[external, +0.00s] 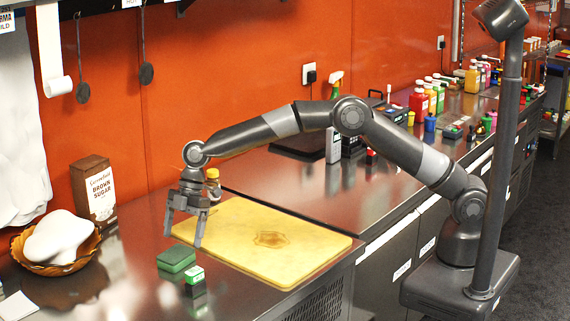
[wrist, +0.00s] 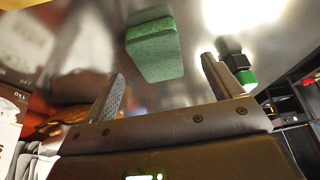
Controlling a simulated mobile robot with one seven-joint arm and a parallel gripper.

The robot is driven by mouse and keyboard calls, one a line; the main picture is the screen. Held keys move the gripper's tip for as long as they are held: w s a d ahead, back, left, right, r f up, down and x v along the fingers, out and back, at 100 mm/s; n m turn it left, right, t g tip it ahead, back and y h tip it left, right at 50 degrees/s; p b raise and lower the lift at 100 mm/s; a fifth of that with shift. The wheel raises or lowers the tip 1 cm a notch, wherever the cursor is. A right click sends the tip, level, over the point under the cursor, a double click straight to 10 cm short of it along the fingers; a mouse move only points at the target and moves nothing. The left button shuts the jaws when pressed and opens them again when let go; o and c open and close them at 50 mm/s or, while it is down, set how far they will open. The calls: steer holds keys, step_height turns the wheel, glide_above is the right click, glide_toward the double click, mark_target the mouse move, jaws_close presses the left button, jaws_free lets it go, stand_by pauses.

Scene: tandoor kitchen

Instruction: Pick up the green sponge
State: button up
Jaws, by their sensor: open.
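The green sponge (external: 176,258) is a flat, dark-green block lying on the metal counter, left of the yellow cutting board. In the wrist view the sponge (wrist: 154,50) shows beyond and between my fingertips, apart from them. My gripper (external: 183,228) is open and empty, pointing down above the counter, a little above and behind the sponge. In the wrist view my gripper (wrist: 160,75) has its two fingers spread wide.
The yellow cutting board (external: 310,255) lies to the right. A brown sugar box (external: 94,190) and a wicker bowl (external: 32,262) stand left. A yellow-capped bottle (external: 213,184) is behind my gripper.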

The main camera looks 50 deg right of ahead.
mark_target(180, 250)
steer(key=x, duration=0.5)
steer(key=shift+w+d+f, duration=0.15)
steer(key=shift+w+d, duration=0.1)
steer(key=shift+d, duration=0.05)
steer(key=shift+c, duration=0.5)
steer(key=c, duration=1)
steer(key=shift+o, duration=0.2)
